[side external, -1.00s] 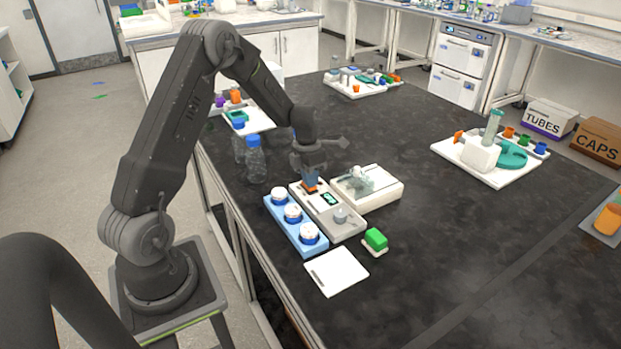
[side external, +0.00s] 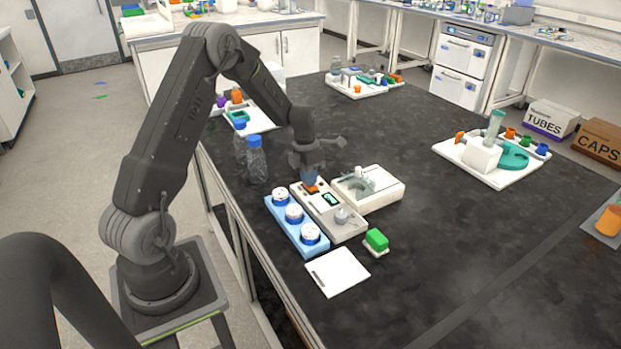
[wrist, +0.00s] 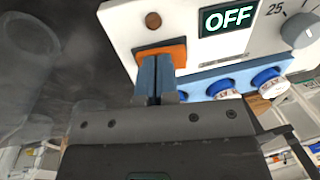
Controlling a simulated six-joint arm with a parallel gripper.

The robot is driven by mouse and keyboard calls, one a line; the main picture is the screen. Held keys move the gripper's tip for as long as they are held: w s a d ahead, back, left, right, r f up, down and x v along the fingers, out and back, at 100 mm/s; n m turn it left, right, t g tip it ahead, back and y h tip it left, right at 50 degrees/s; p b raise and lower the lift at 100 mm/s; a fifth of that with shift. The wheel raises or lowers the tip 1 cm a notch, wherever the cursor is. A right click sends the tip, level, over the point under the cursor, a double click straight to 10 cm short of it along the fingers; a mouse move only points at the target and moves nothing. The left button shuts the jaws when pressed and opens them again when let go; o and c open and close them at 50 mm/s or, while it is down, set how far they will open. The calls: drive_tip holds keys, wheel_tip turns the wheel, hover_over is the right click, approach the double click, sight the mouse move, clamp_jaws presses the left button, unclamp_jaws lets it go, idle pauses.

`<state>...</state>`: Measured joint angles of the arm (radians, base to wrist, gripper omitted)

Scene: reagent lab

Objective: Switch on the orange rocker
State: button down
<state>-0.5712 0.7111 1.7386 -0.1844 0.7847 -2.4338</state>
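The orange rocker (wrist: 166,50) is set in the pale top of a control box (wrist: 120,22), beside a dark display (wrist: 228,17) that reads OFF. In the side view the rocker (side external: 311,187) shows at the far end of the box (side external: 343,230). My gripper (wrist: 157,62) has its two blue fingertips together with nothing between them. The tips are over the rocker and cover its middle; whether they press on it I cannot tell. In the side view my gripper (side external: 310,177) points down at the rocker.
A grey knob (side external: 342,216) stands on the box. A blue rack (side external: 290,238) with white-capped containers lies along its left, and a white device (side external: 382,190) along its right. Two blue-capped bottles (side external: 257,165) stand behind left.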

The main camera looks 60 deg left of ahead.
wheel_tip(320, 180, up, 14)
drive_tip(key=a, duration=0.2)
idle(0.4)
drive_tip(key=shift+s+d+r, duration=0.1)
drive_tip(key=shift+d+r, duration=0.05)
drive_tip(key=shift+d, duration=0.55)
drive_tip(key=f, duration=0.4)
drive_tip(key=d+f, duration=0.1)
drive_tip(key=f, duration=0.4)
drive_tip(key=d+f, duration=0.1)
drive_tip(key=f, duration=0.4)
